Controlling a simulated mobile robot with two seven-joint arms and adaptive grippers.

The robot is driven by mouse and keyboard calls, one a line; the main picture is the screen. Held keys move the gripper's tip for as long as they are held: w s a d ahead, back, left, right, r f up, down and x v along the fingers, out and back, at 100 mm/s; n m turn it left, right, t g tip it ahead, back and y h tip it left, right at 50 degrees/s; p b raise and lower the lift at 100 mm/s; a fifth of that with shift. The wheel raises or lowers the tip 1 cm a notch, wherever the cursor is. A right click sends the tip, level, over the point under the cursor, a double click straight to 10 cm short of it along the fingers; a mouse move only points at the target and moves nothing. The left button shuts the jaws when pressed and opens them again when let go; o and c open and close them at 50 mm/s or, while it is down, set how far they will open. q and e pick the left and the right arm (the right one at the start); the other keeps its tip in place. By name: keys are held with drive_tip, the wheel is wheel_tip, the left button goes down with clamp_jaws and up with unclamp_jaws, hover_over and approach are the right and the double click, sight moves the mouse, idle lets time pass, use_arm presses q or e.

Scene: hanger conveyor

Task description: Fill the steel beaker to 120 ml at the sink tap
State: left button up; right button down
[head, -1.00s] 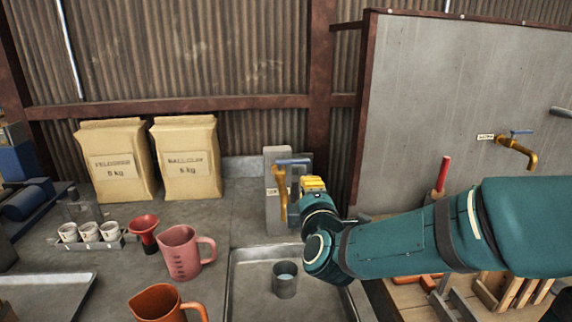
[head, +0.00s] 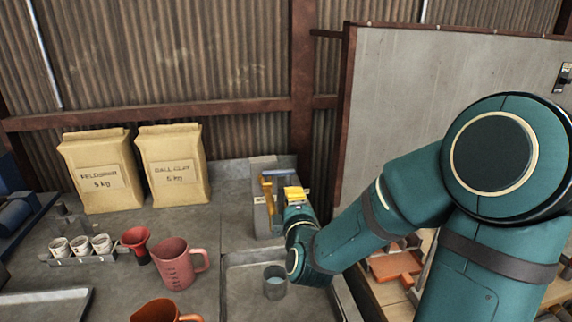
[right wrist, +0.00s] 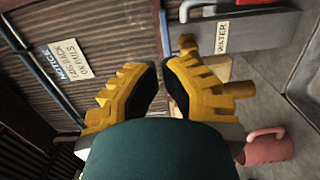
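The steel beaker (head: 274,284) stands upright in the sink basin (head: 238,290), below the brass tap (head: 267,190). A pale surface shows inside it; I cannot read the level. No stream is visible between spout and beaker. The tap's blue lever (head: 279,173) sits on top of the grey block. My right gripper (head: 293,194) is just right of the tap in the head view. In the right wrist view its yellow fingers (right wrist: 160,66) nearly meet at the tips, with nothing between them. The brass tap (right wrist: 238,89) shows past one finger. My left gripper is out of view.
A pink jug (head: 174,264), an orange jug (head: 160,311), a red funnel (head: 137,240) and a rack of small cups (head: 80,246) stand left of the sink. Two paper sacks (head: 172,165) stand behind. A grey panel (head: 420,90) rises at the right.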

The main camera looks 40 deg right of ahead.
drive_tip(key=b+x, duration=0.1)
drive_tip(key=x, duration=1)
drive_tip(key=shift+w, duration=0.2)
drive_tip(key=shift+d, duration=0.1)
drive_tip(key=shift+w+d+r, duration=0.15)
drive_tip(key=shift+w+d, duration=0.25)
